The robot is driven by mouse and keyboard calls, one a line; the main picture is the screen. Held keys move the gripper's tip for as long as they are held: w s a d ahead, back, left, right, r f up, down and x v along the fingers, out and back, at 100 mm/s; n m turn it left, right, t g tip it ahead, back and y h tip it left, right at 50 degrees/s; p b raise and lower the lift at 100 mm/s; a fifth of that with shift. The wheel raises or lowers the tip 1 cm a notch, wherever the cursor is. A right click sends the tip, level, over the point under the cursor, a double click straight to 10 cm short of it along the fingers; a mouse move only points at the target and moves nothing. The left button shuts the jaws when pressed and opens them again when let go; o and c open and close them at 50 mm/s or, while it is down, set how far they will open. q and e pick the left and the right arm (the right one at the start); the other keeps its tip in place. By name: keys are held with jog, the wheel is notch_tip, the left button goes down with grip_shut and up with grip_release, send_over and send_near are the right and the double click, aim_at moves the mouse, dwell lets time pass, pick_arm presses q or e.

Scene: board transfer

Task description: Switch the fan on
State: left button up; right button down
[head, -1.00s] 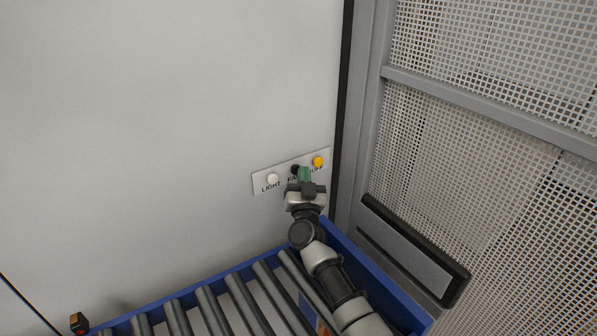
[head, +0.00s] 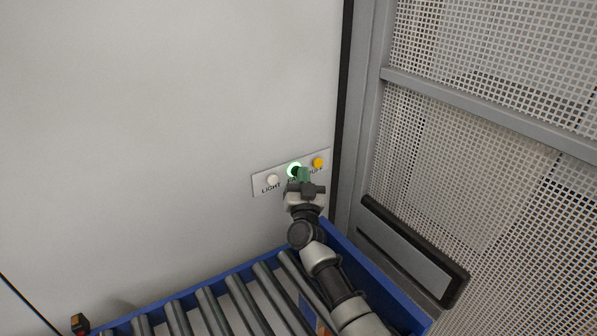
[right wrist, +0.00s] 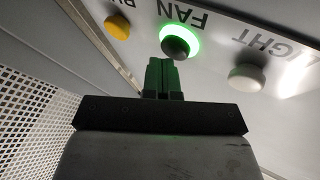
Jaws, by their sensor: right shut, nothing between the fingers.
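The fan button (head: 294,170) is a dark button in the middle of a small wall panel (head: 262,188), with a bright green ring lit around it. It also shows in the right wrist view (right wrist: 176,46), under the word FAN. My right gripper (head: 304,175) is shut and empty, its green fingertips just in front of the panel beside the button. In the right wrist view the fingertips (right wrist: 161,62) are just below the button; whether they touch it I cannot tell. My left gripper is not in view.
A white LIGHT button (head: 273,180) is left of the fan button and a yellow button (head: 318,162) is right of it. A roller conveyor with a blue frame (head: 236,268) lies below. A mesh guard (head: 480,120) stands on the right.

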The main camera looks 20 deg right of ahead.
jog(key=s+p, duration=0.4)
jog(key=s, duration=0.2)
jog(key=shift+d, duration=0.4)
jog(key=shift+f, duration=0.1)
